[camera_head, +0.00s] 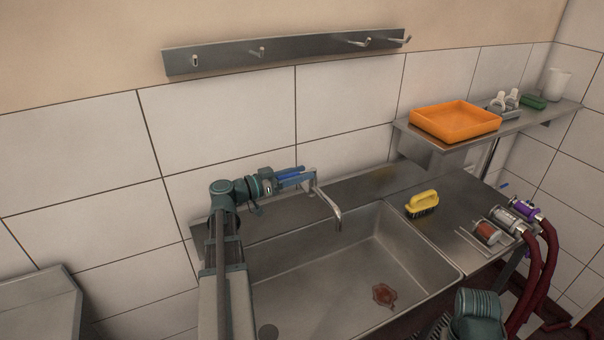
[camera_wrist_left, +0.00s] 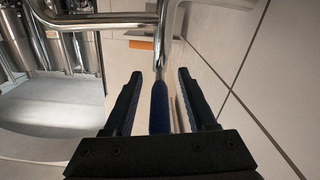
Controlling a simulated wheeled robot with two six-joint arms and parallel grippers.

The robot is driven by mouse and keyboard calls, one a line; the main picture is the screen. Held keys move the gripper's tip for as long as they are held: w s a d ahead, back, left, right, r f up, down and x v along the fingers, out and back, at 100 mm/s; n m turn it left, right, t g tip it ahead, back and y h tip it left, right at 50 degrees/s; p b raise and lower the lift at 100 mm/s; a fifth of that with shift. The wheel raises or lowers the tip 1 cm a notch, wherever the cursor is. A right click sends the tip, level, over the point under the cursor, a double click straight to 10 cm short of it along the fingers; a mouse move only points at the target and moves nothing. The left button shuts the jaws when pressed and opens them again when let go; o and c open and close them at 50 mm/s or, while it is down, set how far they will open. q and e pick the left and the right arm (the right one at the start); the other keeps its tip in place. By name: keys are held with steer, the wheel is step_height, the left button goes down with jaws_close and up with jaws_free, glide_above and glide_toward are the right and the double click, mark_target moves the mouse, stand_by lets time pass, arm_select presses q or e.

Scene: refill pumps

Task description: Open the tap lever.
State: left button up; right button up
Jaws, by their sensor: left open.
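The metal tap (camera_head: 328,205) stands at the back of the sink, its spout bent down over the basin. My left gripper (camera_head: 303,174) reaches from the left to the tap's upper end. In the left wrist view the tap lever (camera_wrist_left: 160,108) is a slim bar with a blue grip. It lies between the two black fingers of my left gripper (camera_wrist_left: 160,78), which are open with a gap on each side of it. In the head view the lever is hard to tell from the fingers. My right gripper is not in view.
A steel sink (camera_head: 290,270) with a reddish stain lies below. A yellow brush (camera_head: 422,203) stands on the drainboard. Several cylinders with dark red hoses (camera_head: 530,270) are at right. A shelf (camera_head: 530,118) carries an orange tray (camera_head: 455,121). A hook rail (camera_head: 300,52) crosses the wall.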

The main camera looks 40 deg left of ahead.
arm_select(q)
steer(key=shift+w+d, duration=0.2)
steer(key=shift+w, duration=0.1)
jaws_close()
stand_by(1.4)
